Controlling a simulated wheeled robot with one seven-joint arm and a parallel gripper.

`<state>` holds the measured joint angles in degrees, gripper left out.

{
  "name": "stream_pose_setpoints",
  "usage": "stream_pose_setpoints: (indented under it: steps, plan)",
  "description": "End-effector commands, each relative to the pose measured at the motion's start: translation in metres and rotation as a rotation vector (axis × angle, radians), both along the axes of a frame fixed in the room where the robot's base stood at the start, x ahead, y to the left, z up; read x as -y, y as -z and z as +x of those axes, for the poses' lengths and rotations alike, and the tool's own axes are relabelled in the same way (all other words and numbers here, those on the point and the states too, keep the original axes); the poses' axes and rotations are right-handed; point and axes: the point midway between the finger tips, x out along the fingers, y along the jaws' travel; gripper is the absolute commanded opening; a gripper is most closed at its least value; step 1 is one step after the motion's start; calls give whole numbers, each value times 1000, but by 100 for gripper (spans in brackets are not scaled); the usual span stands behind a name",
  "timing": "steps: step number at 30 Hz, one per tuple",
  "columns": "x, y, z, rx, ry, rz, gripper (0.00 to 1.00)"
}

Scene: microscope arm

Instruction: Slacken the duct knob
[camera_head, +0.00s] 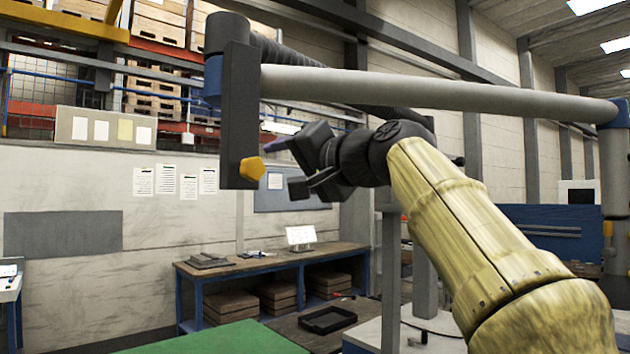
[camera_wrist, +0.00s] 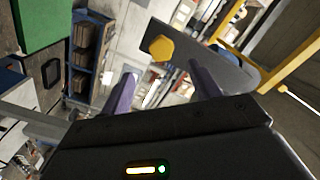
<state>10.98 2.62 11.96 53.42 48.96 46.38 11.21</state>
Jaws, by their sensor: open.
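The duct knob (camera_head: 251,169) is a yellow, angular knob at the lower end of a dark grey upright plate (camera_head: 240,115) on the duct arm. In the wrist view the knob (camera_wrist: 161,47) shows beyond my fingers, on the grey plate (camera_wrist: 215,62). My gripper (camera_head: 282,166) is open and empty, to the right of the knob in the head view. In the wrist view its two purple fingers (camera_wrist: 163,88) stand apart, with the knob ahead between their lines. The fingers look apart from the knob.
A light grey duct tube (camera_head: 430,93) runs right from the plate, above my arm, with a black ribbed hose (camera_head: 290,55) behind. A workbench (camera_head: 270,262) with boxes beneath stands below by the wall. A green surface (camera_head: 220,338) lies at the bottom.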

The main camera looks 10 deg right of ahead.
Motion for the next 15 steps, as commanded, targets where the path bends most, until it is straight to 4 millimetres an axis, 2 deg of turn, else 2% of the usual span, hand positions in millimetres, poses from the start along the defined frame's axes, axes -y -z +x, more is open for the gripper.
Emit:
stream_pose_setpoints:
  steps: [3, 7, 15]
  plan:
    - [15, 3, -21, 3, 4, 0, 62]
    - [27, 2, -38, 3, 3, -2, 62]
    - [34, 0, -51, 0, 0, 0, 62]
